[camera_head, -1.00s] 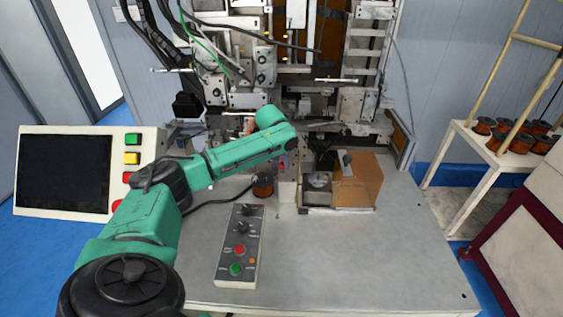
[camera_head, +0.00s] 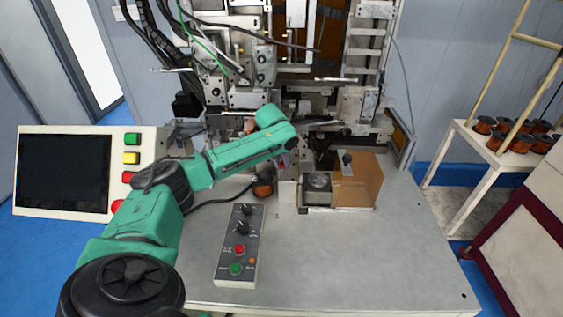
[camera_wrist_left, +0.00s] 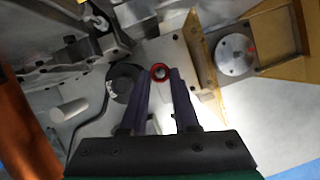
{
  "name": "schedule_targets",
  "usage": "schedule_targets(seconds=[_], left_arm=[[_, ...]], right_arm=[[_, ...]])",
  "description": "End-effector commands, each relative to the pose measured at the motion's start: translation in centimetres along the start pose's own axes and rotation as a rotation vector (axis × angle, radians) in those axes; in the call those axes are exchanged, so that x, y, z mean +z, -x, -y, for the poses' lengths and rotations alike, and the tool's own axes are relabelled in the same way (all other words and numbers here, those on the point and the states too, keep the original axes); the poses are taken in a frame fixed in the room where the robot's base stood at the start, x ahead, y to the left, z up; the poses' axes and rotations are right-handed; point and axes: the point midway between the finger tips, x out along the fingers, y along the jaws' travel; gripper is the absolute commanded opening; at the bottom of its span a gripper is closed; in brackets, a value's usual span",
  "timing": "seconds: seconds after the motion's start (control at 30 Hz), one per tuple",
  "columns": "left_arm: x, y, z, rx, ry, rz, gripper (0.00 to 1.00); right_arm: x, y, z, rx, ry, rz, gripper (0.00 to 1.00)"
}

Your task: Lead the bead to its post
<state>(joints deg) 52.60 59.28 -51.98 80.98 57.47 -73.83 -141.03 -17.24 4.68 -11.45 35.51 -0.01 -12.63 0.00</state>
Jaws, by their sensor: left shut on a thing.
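My left gripper (camera_wrist_left: 161,84) shows in the left wrist view with its two dark purple fingers pointing away from the camera. A red ring-shaped bead (camera_wrist_left: 160,71) with a pale centre sits between the fingertips, and the fingers are shut on it. In the head view, my green left arm reaches in from the left over the worktable. Its wrist hides most of the gripper and the bead. I cannot tell which part is the bead's post. My right gripper is in neither view.
A dark spool (camera_wrist_left: 123,82) lies just left of the fingers; an orange-brown spool (camera_head: 263,187) shows in the head view. A metal block with a round disc (camera_head: 318,182) stands right of the gripper. The control box (camera_head: 240,245) is in front. The table's right front is clear.

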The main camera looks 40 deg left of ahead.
Motion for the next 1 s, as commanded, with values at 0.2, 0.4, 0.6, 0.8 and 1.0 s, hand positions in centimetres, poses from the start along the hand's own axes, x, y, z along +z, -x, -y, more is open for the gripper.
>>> schedule_targets(seconds=[0.2, 0.4, 0.6, 0.8, 1.0], left_arm=[[-0.1, -0.2, 0.0, 0.000, 0.000, 0.000, 0.00], [-0.3, -0.8, 0.1, -0.001, 0.000, -0.001, 0.00], [-0.6, -1.3, 0.0, 0.000, 0.000, -0.001, 0.00], [-0.8, -1.9, 0.0, 0.000, 0.000, -0.001, 0.00], [-0.8, -2.0, 0.0, 0.000, 0.000, 0.000, 0.00]], right_arm=[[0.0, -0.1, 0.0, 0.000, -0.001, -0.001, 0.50], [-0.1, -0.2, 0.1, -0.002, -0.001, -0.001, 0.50], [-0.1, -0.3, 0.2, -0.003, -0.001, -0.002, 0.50], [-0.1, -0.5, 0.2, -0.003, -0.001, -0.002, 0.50], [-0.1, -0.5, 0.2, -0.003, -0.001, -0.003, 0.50]])
